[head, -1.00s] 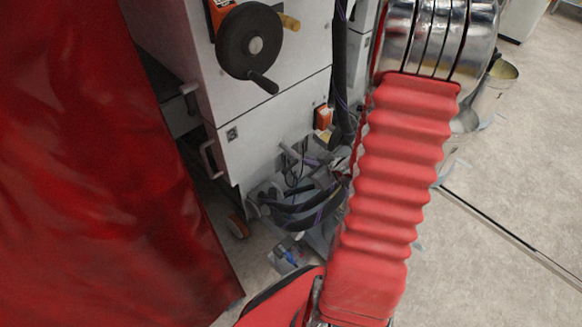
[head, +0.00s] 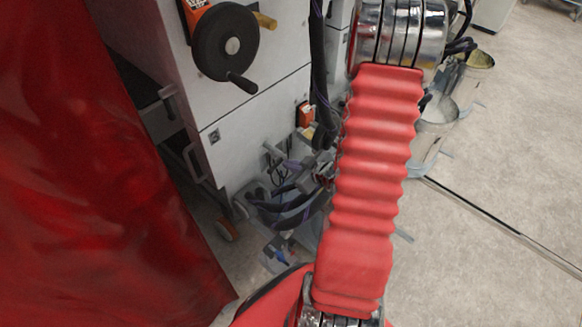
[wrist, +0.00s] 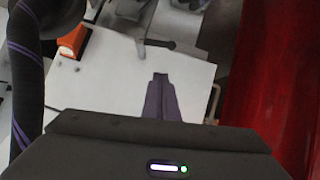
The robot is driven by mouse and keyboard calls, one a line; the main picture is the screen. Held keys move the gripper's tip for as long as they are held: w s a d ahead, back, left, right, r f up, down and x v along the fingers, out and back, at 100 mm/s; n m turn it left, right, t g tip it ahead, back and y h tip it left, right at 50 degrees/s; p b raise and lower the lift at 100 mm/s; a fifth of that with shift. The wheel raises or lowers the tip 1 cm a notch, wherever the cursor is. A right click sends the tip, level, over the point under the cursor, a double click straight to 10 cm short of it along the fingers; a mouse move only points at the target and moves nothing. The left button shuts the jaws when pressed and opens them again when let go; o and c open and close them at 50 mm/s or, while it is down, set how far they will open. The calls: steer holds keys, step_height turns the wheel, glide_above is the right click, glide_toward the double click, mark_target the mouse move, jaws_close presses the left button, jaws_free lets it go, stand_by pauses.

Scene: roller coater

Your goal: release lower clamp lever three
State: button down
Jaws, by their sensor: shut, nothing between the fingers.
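A small grey lever (wrist: 156,44) projects from the white lower machine panel (wrist: 110,90) in the wrist view. It also shows in the head view as a grey handle (head: 273,153) low on the cabinet front. Whether it is clamp lever three, I cannot tell; no number shows. My gripper (wrist: 160,78) is shut and empty, its dark fingers together over the white panel, with the tips just below the lever in the picture. I see no clear contact. In the head view my red-sleeved arm hides the gripper.
A black handwheel (head: 225,42) sticks out of the cabinet. An orange box (head: 305,113) and dark hoses (head: 295,208) are near the lever. A red curtain (head: 90,180) hangs at left. Metal buckets (head: 432,130) stand behind my arm.

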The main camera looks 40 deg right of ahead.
glide_above(278, 163)
steer(key=s+a, duration=0.3)
steer(key=s, duration=0.1)
step_height(278, 163, down, 5)
steer(key=shift+w+d+f, duration=0.15)
steer(key=shift+f, duration=0.35)
steer(key=shift+w+d+f, duration=0.15)
steer(key=shift+f, duration=0.35)
steer(key=shift+w+d+f, duration=0.15)
steer(key=shift+f, duration=0.35)
